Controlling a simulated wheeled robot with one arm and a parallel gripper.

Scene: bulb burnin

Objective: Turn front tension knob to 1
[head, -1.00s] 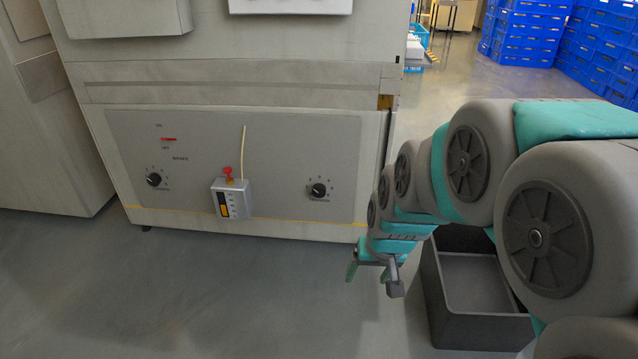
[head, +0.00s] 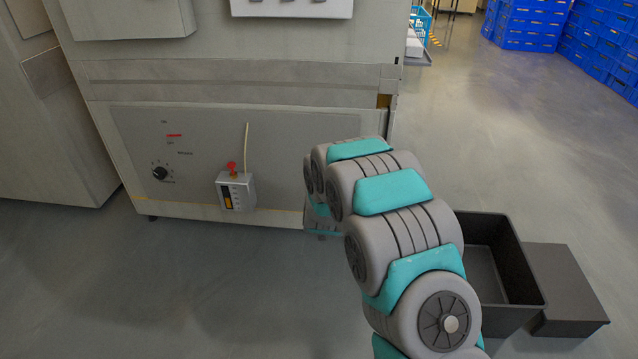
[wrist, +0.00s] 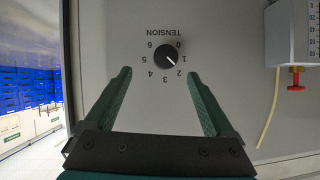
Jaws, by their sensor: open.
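The tension knob (wrist: 167,57) is a round black dial on the grey panel, seen upside down in the wrist view under the word TENSION. A ring of numbers from 0 to 6 surrounds it. Its white pointer mark points to the lower right in the picture, about between 1 and 2. My gripper (wrist: 159,73) is open and empty. Its two green fingers point at the panel, one on each side of the knob's lower area, apart from it. In the head view my arm hides this knob and the gripper's fingers.
Another black knob (head: 160,173) and a red switch (head: 174,135) are on the panel's left. A small grey box (head: 236,191) with a red knob and pale cable sticks out beside my arm; it also shows in the wrist view (wrist: 288,35). A dark bin (head: 520,270) stands at right.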

